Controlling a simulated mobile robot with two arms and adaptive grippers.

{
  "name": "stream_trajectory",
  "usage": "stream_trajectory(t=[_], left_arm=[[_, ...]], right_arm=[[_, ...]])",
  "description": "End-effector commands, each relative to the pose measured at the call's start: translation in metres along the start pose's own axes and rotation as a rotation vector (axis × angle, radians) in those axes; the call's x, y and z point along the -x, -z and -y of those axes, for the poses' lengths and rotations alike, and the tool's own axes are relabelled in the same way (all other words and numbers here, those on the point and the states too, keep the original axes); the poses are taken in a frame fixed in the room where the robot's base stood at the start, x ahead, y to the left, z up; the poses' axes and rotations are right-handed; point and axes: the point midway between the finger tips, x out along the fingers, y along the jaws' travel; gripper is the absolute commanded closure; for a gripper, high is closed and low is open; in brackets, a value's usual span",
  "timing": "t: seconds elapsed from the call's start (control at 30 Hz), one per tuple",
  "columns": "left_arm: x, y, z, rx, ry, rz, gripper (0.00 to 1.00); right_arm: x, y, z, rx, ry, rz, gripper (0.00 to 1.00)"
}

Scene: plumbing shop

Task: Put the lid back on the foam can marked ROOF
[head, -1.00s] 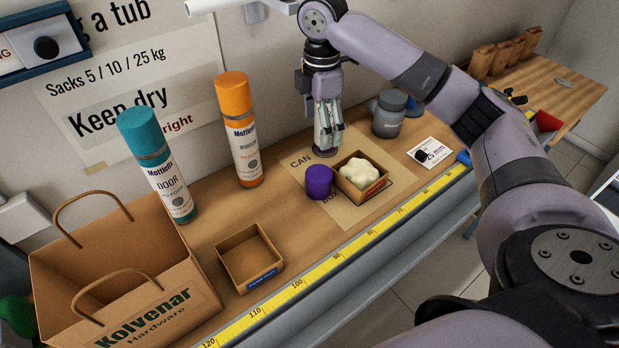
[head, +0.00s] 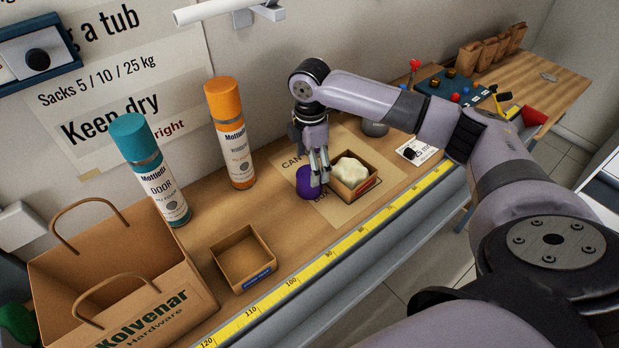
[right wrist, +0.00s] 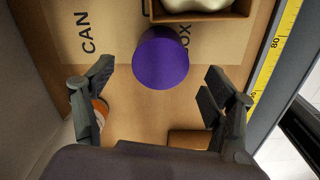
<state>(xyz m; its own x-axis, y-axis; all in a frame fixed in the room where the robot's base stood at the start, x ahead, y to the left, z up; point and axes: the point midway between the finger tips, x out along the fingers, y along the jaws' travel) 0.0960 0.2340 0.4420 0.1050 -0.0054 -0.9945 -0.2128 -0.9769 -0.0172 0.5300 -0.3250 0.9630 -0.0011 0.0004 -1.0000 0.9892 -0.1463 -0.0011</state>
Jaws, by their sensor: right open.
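My right gripper (head: 319,178) is open, pointing down at the purple lid (head: 307,184). In the right wrist view the lid (right wrist: 160,58) lies just beyond and between the spread fingertips (right wrist: 160,80); the fingers do not visibly grip it. The lid sits on the mat (head: 330,213) printed CAN and BOX, beside a small cardboard box (head: 352,194) holding a cream lump (head: 352,170). No can marked ROOF can be made out; the area behind my gripper and forearm is hidden. My left gripper is not in view.
An orange-capped can (head: 231,135) and a teal-capped DOOR can (head: 152,172) stand along the wall. An empty cardboard tray (head: 226,277) and a paper bag (head: 130,280) are at the left. A yellow ruler (head: 330,255) lines the front edge. A grey tub (head: 375,129) is partly hidden.

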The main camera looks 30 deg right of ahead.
Motion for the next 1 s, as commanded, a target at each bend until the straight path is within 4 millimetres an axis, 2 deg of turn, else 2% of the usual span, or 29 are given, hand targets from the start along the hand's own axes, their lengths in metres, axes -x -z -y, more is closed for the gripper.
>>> stream_trajectory(t=[0.13, 0.47, 0.8, 1.0], left_arm=[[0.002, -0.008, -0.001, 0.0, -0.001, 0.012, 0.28], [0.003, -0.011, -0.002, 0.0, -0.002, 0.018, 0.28], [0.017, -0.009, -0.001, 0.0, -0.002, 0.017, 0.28], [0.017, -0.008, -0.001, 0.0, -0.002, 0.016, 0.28]], right_arm=[[-0.009, 0.0, 0.0, 0.001, 0.0, 0.0, 0.22], [-0.011, 0.0, 0.0, 0.001, 0.001, 0.0, 0.22], [-0.055, -0.001, 0.001, 0.0, 0.001, 0.001, 0.22], [-0.062, -0.001, 0.001, 0.002, -0.001, 0.001, 0.22]])
